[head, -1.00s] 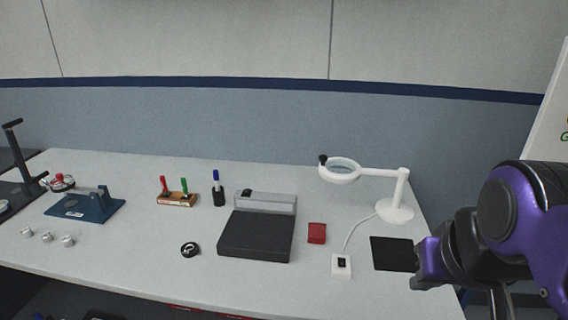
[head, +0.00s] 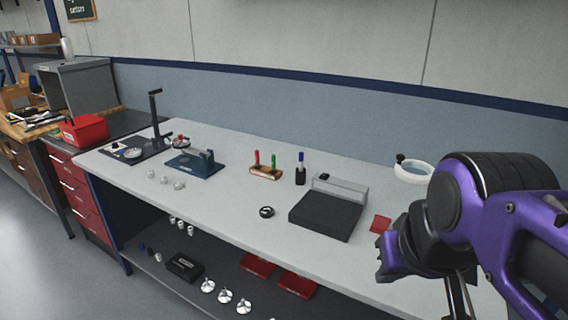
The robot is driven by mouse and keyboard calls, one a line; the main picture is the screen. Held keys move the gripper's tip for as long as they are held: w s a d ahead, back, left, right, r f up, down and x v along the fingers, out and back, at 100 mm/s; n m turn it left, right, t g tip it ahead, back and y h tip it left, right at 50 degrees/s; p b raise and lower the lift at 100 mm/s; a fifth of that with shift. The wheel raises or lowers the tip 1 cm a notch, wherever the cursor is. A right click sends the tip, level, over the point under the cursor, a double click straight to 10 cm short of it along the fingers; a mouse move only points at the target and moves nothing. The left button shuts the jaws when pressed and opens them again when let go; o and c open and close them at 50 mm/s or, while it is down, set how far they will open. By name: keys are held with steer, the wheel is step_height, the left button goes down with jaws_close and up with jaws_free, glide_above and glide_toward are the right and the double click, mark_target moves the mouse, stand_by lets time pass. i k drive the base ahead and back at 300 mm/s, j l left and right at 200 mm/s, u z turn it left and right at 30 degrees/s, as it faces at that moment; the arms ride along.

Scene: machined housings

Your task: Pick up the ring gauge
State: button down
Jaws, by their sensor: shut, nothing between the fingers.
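A small black ring-shaped piece with a light centre (head: 266,212) lies flat on the pale bench top, left of a dark block; it looks like the ring gauge, though it is small in the picture. My gripper (head: 460,297) is at the lower right in the head view, partly cut off by the bottom edge and crowded by my purple and black arm. It is shut and holds nothing. It is well to the right of the ring and apart from it.
The dark block with a grey back (head: 325,213) stands right of the ring, with a red pad (head: 380,223) beyond it. Bench in front of the ring is clear.

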mark_target(270, 208)
steer(key=u, duration=0.5)
steer(key=z, duration=0.35)
steer(key=i+j+z, duration=0.1)
steer(key=j+z, duration=0.25)
steer(key=i+j+z, duration=0.1)
steer(key=z, duration=0.3)
steer(key=i+j+z, duration=0.15)
steer(key=j, duration=0.3)
steer(key=j+z, duration=0.15)
steer(key=j, duration=0.25)
steer(key=j+z, duration=0.1)
steer(key=j, duration=0.75)
steer(key=i, duration=0.05)
